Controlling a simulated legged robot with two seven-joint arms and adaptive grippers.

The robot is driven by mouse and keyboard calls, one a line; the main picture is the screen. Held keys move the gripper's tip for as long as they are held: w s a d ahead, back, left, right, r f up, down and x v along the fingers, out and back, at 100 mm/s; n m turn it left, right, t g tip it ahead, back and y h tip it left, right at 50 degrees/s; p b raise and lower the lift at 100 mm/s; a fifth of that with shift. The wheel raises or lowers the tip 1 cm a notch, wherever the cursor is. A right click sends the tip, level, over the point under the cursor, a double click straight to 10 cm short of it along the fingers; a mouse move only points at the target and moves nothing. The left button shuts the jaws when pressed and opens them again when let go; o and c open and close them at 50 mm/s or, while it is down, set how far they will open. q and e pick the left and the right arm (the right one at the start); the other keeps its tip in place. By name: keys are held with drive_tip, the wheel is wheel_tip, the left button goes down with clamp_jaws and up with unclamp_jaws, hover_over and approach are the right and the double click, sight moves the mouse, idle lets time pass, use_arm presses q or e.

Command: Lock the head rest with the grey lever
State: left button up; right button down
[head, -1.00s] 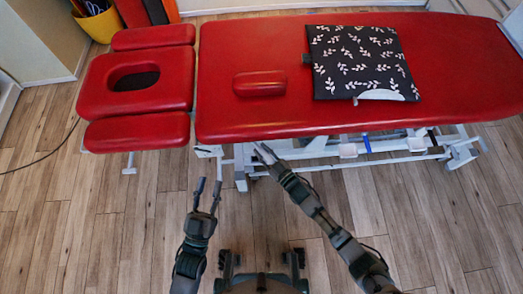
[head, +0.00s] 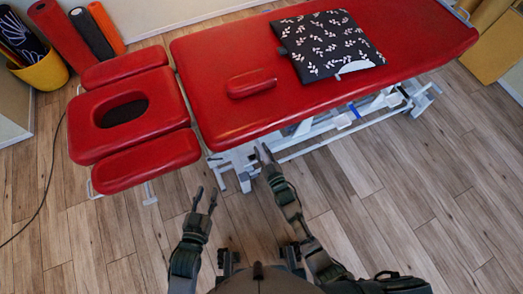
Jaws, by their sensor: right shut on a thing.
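The red head rest (head: 88,135) with its oval face opening is at the left end of the red treatment table (head: 210,68), a narrow gap apart from it. I cannot make out the grey lever; pale metal parts (head: 218,160) show under the table's near left corner. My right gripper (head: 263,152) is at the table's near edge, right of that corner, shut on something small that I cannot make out. My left gripper (head: 205,196) is open and empty over the floor, below and right of the head rest.
A red bolster (head: 252,83) and a black leaf-patterned cushion (head: 325,45) lie on the table. The white frame (head: 330,130) runs under it. A yellow bucket (head: 42,72) and upright rolls (head: 65,40) stand at the upper left. The wooden floor in front is mostly clear.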

drive_tip(key=shift+a, duration=0.15)
drive_tip(key=c, duration=1.1)
unclamp_jaws()
drive_tip(key=shift+o, duration=0.8)
drive_tip(key=v, duration=1.2)
